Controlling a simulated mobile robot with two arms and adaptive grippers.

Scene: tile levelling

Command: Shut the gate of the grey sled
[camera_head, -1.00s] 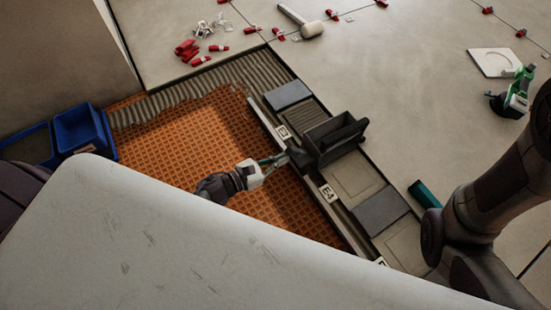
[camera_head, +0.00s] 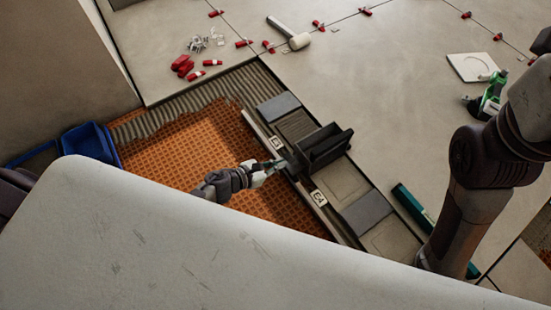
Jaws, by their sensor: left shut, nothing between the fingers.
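The grey sled (camera_head: 328,146) is a dark, open-topped box sitting across the tile strip beside the orange matting. My left gripper (camera_head: 288,164) is shut and empty at the sled's near left end, just over the rail with the E3 and E4 labels. Its fingertips are very close to the sled; I cannot tell whether they touch it. The gate is too small and dark to make out, so its position is unclear. My right arm comes in at the right; its gripper is out of view.
Orange matting (camera_head: 185,150) lies left of the label rail (camera_head: 300,182). A blue bin (camera_head: 90,143) stands at the left. A mallet (camera_head: 290,34), red clips (camera_head: 183,66), a green tool (camera_head: 490,97) and a teal bar (camera_head: 411,204) lie on the pale tiles. Much of the tile floor is clear.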

